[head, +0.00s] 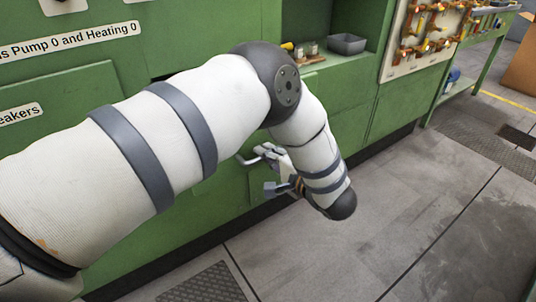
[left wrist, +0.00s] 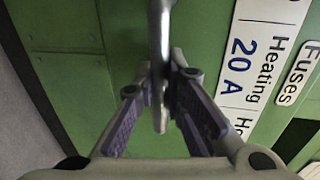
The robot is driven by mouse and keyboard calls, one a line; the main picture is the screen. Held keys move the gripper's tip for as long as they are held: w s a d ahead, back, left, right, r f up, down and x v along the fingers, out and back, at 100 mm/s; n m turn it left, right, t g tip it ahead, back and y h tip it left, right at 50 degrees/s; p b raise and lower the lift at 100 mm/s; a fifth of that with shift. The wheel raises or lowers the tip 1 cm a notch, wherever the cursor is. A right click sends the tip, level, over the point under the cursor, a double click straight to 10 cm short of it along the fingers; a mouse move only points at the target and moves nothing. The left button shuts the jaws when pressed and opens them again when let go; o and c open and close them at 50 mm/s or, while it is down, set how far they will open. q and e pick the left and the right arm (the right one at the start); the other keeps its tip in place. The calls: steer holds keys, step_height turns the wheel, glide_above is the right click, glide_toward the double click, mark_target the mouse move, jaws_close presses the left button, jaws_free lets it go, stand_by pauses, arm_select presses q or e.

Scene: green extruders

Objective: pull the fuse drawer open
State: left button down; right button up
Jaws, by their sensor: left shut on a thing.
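The fuse drawer is part of the green cabinet front, and my left arm hides much of it in the head view. Its metal handle (head: 247,160) shows just left of my left gripper (head: 272,170). In the left wrist view the handle (left wrist: 159,35) is a grey bar coming down from the top. The fingers of my left gripper (left wrist: 160,88) are closed on the bar from both sides. A white "Fuses" label (left wrist: 298,72) is on the green front at the right. I cannot tell whether the drawer stands out from the cabinet. My right gripper is not in view.
The green cabinet (head: 130,50) carries several white labels. A grey bin (head: 346,44) sits in a recess at the back. A tool board (head: 425,35) stands to the right. The grey floor (head: 400,220) in front is clear, with a dark grate (head: 205,285) near the bottom.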

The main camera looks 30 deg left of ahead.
arm_select(q)
steer(key=shift+w+a, duration=0.1)
steer(key=c, duration=1.7)
jaws_free()
steer(key=shift+o, duration=0.2)
steer(key=v, duration=1.2)
